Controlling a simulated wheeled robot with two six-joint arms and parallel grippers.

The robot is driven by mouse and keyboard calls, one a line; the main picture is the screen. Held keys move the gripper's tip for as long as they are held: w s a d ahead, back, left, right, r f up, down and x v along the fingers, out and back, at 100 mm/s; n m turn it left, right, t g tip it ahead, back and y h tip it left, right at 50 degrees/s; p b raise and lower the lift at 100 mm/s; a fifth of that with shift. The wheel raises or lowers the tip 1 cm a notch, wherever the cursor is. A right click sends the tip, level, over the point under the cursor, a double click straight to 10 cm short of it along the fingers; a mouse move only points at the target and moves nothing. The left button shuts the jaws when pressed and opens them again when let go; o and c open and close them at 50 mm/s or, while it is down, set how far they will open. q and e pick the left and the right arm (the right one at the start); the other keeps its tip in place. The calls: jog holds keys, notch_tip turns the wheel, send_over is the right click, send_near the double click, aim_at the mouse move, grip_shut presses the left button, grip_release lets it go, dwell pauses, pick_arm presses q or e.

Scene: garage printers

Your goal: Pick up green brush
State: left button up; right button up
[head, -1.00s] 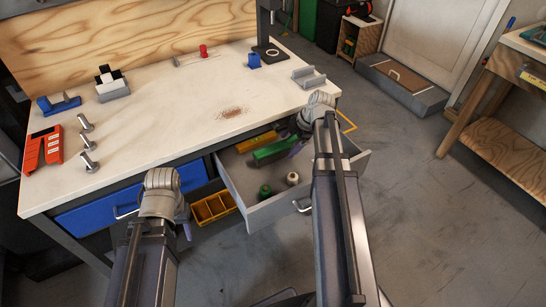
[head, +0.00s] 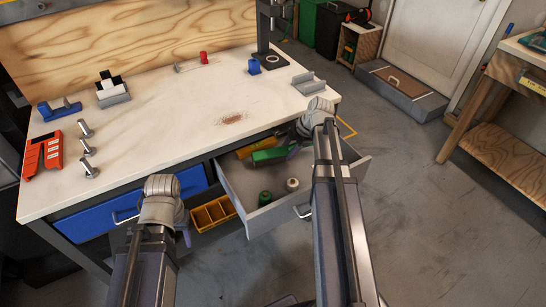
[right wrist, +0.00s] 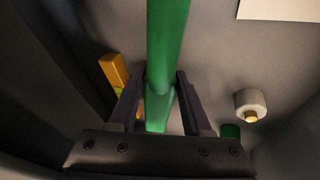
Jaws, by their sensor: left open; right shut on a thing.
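The green brush (head: 270,156) is in the open drawer (head: 272,216), near its back beside the bench edge. My right gripper (head: 294,149) reaches down into the drawer and is shut on the brush. In the right wrist view, the green handle (right wrist: 168,45) runs between the two fingers (right wrist: 160,104). I cannot tell whether the brush still touches the drawer floor. My left gripper (head: 186,237) is open and empty, in front of the bench beside the yellow bin; its fingers are mostly hidden by my arm.
The drawer also holds a yellow object (head: 256,145), a green spool (head: 265,198) and a white spool (head: 292,184). A yellow divided bin (head: 213,214) lies left of the drawer. The bench top (head: 190,120) is above; open floor (head: 420,220) lies to the right.

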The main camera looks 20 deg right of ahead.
grip_shut()
jog(key=shift+r, duration=0.2)
jog(key=shift+r+p, duration=0.4)
jog(key=shift+p, duration=0.2)
jog(key=s, duration=0.8)
jog(key=shift+s+d, duration=0.1)
jog(key=shift+d, duration=0.15)
notch_tip(320, 180, up, 14)
jog(key=p, duration=1.4)
jog(key=shift+d+f, duration=0.1)
